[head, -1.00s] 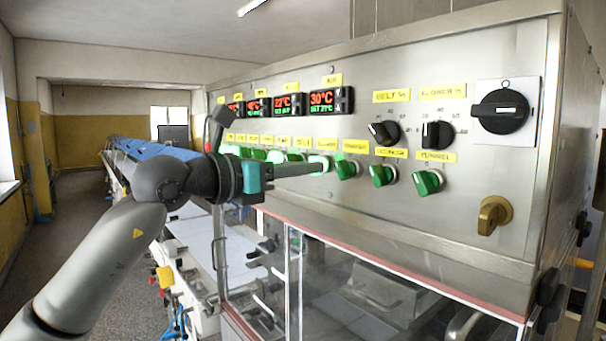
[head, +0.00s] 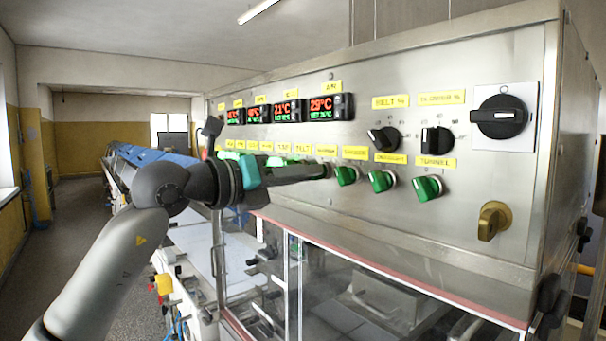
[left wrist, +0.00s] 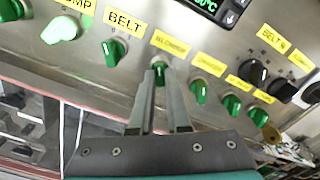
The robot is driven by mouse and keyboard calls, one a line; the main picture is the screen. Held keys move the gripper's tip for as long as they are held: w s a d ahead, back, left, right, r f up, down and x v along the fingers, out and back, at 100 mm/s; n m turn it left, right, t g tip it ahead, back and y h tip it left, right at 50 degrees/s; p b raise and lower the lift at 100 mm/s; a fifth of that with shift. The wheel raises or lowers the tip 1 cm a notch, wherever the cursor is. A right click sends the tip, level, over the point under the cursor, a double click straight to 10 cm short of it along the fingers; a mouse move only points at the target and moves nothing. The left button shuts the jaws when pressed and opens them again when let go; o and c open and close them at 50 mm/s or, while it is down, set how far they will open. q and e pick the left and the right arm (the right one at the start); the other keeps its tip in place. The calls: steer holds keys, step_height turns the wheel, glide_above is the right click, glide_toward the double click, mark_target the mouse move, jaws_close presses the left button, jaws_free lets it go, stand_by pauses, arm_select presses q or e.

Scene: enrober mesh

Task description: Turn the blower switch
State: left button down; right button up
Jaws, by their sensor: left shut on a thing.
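My left gripper (head: 322,170) reaches across the front of the steel panel, rolled to a tilt. It is shut on a green rotary switch, the blower switch (left wrist: 160,72), which shows between the fingertips in the left wrist view. The label (left wrist: 170,42) above it is too blurred to read surely. The switch sits just right of the green BELT switch (left wrist: 115,50). In the head view the fingers mostly hide it. It looks dark green, not brightly lit. My right gripper is not in view.
Right of the fingers are more green switches (head: 381,181), two black dials (head: 436,138), a large black main knob (head: 502,116) and a brass key switch (head: 493,220). Red digital displays (head: 330,107) are above. A glazed cover (head: 350,290) lies below the panel.

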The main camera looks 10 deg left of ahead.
arm_select(q)
steer(key=c, duration=0.9)
jaws_free()
steer(key=shift+b+v, duration=2.7)
steer(key=shift+v, duration=4.9)
steer(key=shift+f, duration=0.1)
